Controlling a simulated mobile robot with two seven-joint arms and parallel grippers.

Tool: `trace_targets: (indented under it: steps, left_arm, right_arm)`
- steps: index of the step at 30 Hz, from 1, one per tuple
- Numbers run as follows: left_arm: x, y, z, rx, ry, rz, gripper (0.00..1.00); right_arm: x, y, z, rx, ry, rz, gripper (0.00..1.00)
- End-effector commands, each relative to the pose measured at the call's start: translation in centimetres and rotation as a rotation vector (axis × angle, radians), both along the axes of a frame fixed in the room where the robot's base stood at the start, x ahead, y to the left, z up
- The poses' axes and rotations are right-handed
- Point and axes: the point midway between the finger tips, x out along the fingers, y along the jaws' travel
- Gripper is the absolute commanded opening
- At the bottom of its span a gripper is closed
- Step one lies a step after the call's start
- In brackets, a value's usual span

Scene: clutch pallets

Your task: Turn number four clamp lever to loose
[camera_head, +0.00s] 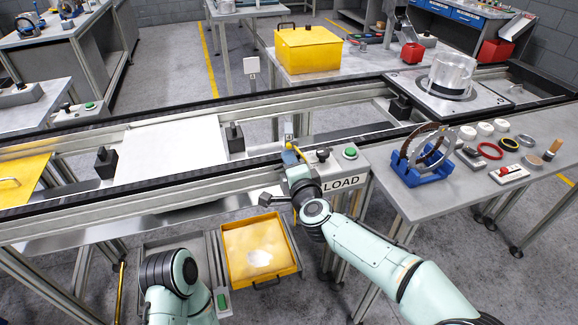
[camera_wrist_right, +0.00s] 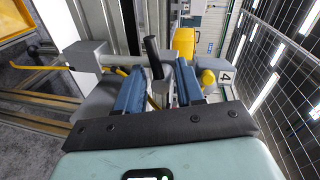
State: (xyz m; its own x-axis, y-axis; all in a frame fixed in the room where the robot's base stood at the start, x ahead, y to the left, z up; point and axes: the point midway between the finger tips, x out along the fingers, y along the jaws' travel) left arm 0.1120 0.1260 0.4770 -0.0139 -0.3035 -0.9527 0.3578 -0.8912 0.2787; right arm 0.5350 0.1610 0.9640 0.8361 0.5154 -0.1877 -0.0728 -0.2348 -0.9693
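The number four clamp shows in the right wrist view as a grey block with a "4" label (camera_wrist_right: 226,77) and a yellow rounded part (camera_wrist_right: 208,78). A black clamp lever (camera_wrist_right: 152,56) stands up between the two blue fingers of my right gripper (camera_wrist_right: 160,88). The fingers are apart, with visible gaps around the lever, so I see no grip on it. In the head view my right gripper (camera_head: 291,158) is at the conveyor's near rail, left of the LOAD panel, and hides most of the clamp. My left arm shows at the bottom, but its gripper is out of view.
The LOAD panel (camera_head: 343,183) with a green button (camera_head: 350,152) is close right of my right gripper. A yellow tray (camera_head: 262,250) lies below. The right table (camera_head: 440,200) holds a blue stand (camera_head: 425,172) with rings. A white plate (camera_head: 175,150) lies on the conveyor.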

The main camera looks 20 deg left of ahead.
Motion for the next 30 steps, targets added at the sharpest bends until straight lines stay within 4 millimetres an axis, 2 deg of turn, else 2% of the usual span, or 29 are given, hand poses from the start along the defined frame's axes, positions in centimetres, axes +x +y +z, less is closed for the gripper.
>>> trace_targets:
  steps: [8,11,21,30]
  left_arm:
    - [0.2,0.1,-0.3,0.004,-0.006,0.003,0.43]
    - [0.6,0.3,-0.7,0.008,-0.017,0.007,0.43]
    - [2.0,0.9,-1.8,0.026,-0.055,0.023,0.43]
    - [2.4,1.1,-2.0,0.030,-0.065,0.028,0.43]
  right_arm:
    - [-1.0,-0.4,0.1,-0.002,0.001,0.006,0.37]
    - [-2.3,-1.2,0.3,-0.003,0.001,0.006,0.37]
    - [-8.3,-5.1,1.8,-0.001,-0.002,0.002,0.37]
    - [-11.0,-6.9,2.5,0.000,0.000,0.000,0.37]
